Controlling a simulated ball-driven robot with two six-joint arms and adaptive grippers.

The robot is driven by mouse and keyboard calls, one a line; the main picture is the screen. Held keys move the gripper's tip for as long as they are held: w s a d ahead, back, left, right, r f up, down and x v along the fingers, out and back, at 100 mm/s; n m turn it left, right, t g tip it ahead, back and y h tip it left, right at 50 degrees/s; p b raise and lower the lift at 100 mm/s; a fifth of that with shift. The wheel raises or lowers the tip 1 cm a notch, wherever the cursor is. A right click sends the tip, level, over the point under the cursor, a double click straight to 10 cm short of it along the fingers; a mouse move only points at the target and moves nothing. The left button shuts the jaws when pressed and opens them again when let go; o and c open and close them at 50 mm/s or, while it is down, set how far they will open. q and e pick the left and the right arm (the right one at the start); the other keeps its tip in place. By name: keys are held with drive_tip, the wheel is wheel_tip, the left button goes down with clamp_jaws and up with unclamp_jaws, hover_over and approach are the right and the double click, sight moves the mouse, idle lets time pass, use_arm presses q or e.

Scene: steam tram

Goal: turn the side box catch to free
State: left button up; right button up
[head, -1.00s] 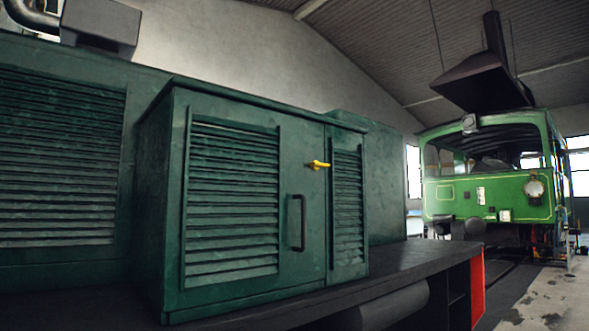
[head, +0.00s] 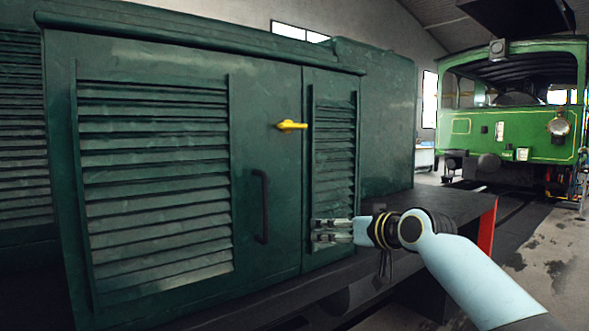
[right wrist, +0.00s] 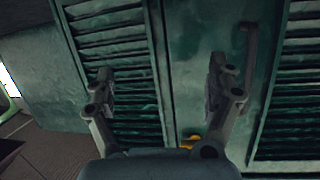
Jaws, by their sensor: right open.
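The side box (head: 270,85) is dark green with louvred doors. Its yellow catch (head: 291,125) sits high near the seam between the wide and narrow doors, with its lever lying about level. In the right wrist view the catch (right wrist: 190,141) shows low, partly hidden behind the gripper. My right gripper (head: 318,230) is open and empty, in front of the lower narrow door, below and slightly right of the catch and apart from it. Its two spread fingers (right wrist: 160,80) show in the wrist view with louvres and door behind. My left gripper is not in view.
A black bar handle (head: 261,206) stands upright on the wide door, below and left of the catch. A dark ledge (head: 440,205) runs along under the box. A green tram (head: 510,120) stands at the back right, with open floor (head: 550,250) before it.

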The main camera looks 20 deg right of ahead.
sight(291, 127)
drive_tip(key=s+a+r+n+t+y+p, duration=0.1)
drive_tip(key=a+r+n+t+y+p, duration=0.15)
drive_tip(key=r, duration=1.95)
drive_tip(key=shift+y, duration=0.25)
drive_tip(key=x, duration=0.7)
drive_tip(key=a+p+x, duration=0.1)
drive_tip(key=x, duration=0.2)
drive_tip(key=shift+w+a+f, duration=0.1)
drive_tip(key=shift+w, duration=0.1)
drive_tip(key=c, duration=1.2)
